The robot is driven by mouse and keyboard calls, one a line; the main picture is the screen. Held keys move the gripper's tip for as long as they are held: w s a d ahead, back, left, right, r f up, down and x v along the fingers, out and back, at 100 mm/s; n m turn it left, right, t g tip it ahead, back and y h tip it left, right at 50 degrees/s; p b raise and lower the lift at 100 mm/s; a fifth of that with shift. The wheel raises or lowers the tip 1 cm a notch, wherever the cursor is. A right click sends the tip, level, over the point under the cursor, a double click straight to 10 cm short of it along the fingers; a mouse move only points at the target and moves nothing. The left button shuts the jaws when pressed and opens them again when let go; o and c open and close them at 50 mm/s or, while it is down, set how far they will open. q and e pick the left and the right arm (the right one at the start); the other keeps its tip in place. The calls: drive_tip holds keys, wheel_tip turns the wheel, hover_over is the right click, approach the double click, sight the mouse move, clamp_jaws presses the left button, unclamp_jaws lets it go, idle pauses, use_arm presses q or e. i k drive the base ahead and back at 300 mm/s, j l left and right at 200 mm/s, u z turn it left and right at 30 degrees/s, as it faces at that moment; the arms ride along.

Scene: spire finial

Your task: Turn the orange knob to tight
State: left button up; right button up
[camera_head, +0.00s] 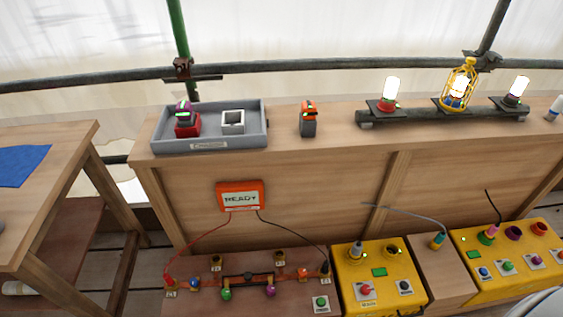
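A wooden board (200,305) at the bottom carries a copper-coloured bar with several small coloured knobs. A blue knob (195,284), a green knob (226,294) and a purple knob (270,291) show there. A small orange part (302,272) sits near the bar's right end; it is too small to tell whether it is the orange knob or how it is turned. An orange box (240,197) reading "READY" hangs above, with a red and a black wire running down to the bar's ends. Neither of my grippers is in view.
Yellow control boxes (350,257) with plugs and buttons stand right of the board. The bench above holds a grey tray (255,140), an orange-and-grey device (308,122) and a rail of lit lamps (425,118). Another table (70,170) is at left.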

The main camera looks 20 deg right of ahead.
sight(301, 273)
drive_tip(key=z, duration=0.85)
